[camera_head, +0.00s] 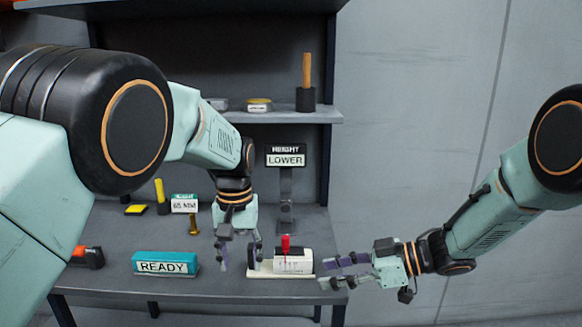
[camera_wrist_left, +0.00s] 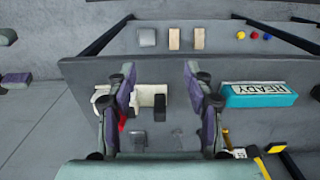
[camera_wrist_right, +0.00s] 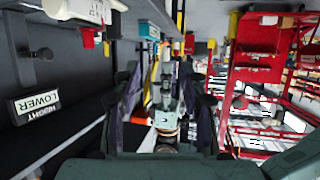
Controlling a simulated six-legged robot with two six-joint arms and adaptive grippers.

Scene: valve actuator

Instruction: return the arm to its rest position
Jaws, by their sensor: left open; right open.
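My left gripper (camera_head: 238,252) hangs open and empty over the bench, just left of the white valve actuator (camera_head: 294,262) with its red lever (camera_head: 285,243). In the left wrist view the open fingers (camera_wrist_left: 160,100) frame the actuator (camera_wrist_left: 150,98), which lies beyond and between them. I cannot tell the exact gap between the left fingers and the actuator.
The grey bench (camera_head: 220,285) carries a teal READY box (camera_head: 165,263), a HEIGHT LOWER sign (camera_head: 286,156) on a post, a teal-and-white box (camera_head: 184,203) and a yellow-handled item (camera_head: 160,192). A shelf (camera_head: 280,116) hangs above. The right side by the wall is clear.

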